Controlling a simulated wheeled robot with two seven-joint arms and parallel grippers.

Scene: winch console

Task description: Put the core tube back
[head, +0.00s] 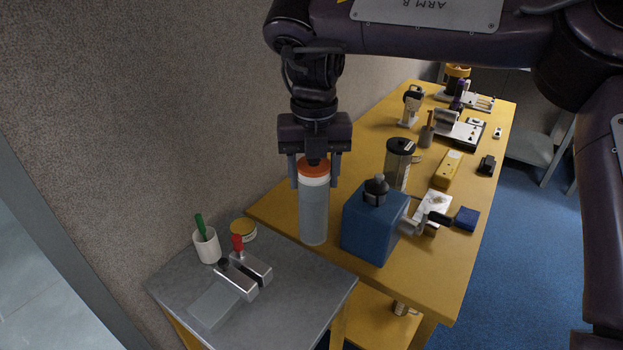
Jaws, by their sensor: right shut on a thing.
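The core tube (314,212) is a grey cylinder with a white band and an orange top, and it is upright. My right gripper (314,180) points down over it and is shut on its top end, one finger on each side. The tube's lower end shows over the yellow table's near left part, close to the grey bench top. I cannot tell whether it touches the table. My left gripper is not in view.
A blue box (372,226) with a dark knob stands just right of the tube. A dark-lidded canister (398,165) is behind it. A metal clamp (243,274), a white cup (207,246) and a yellow-lidded jar (243,230) are on the grey bench (300,298). Several devices fill the yellow table's (360,150) far end.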

